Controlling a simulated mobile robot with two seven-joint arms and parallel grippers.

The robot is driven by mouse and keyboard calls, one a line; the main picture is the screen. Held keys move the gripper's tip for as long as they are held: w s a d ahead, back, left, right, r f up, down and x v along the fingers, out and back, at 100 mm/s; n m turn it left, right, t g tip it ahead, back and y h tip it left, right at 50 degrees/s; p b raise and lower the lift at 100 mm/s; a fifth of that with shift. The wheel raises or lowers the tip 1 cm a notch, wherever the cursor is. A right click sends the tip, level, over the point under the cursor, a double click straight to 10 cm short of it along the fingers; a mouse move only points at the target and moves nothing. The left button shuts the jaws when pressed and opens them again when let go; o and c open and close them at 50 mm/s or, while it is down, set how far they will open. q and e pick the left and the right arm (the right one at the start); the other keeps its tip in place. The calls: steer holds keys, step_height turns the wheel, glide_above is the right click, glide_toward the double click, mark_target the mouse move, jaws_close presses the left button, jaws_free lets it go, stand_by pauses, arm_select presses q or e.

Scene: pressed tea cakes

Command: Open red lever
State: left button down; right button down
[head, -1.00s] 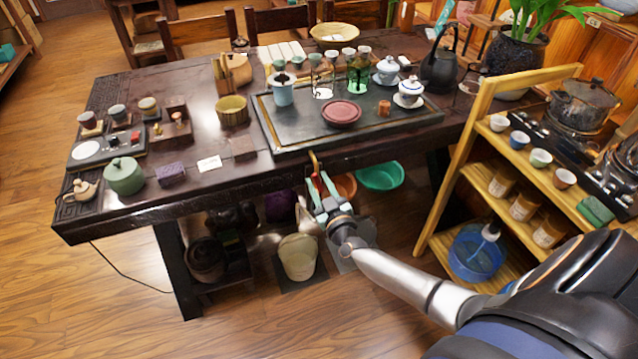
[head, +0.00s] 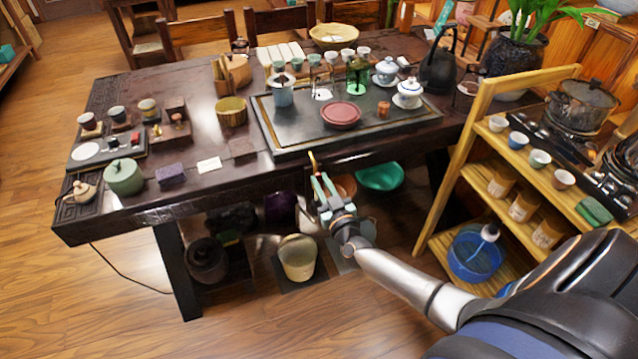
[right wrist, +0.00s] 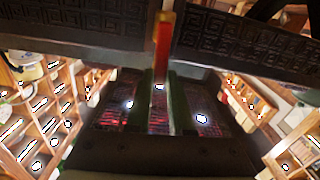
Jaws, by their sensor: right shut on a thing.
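The red lever (right wrist: 162,50) shows in the right wrist view as a narrow upright red bar with a yellowish end, running down between my fingers. In the head view a small golden piece of it (head: 312,161) stands at the table's front edge, just above my fingertips. My right gripper (head: 322,186) is below that edge, shut on the lever; its two greenish fingers (right wrist: 160,105) lie on either side of the bar. The lever's lower part is partly hidden by the fingers. My left gripper is out of view.
The dark carved table (head: 130,220) carries a tea tray (head: 275,135) with cups and pots above my gripper. A yellow wooden shelf (head: 450,180) stands close on the right. A cream bin (head: 298,258) and a green basin (head: 380,177) are under the table.

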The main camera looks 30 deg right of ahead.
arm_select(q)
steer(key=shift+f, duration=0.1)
arm_select(e)
steer(key=shift+s+d+m, duration=0.1)
steer(key=shift+d+m, duration=0.15)
steer(key=shift+m, duration=0.35)
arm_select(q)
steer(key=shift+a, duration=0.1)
arm_select(e)
steer(key=c, duration=0.8)
jaws_free()
steer(key=shift+s, duration=0.1)
steer(key=shift+s+a, duration=0.1)
steer(key=shift+s, duration=0.25)
arm_select(q)
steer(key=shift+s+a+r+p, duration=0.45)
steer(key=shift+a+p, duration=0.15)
steer(key=shift+p, duration=0.4)
arm_select(e)
steer(key=v, duration=1.1)
steer(key=shift+s, duration=0.3)
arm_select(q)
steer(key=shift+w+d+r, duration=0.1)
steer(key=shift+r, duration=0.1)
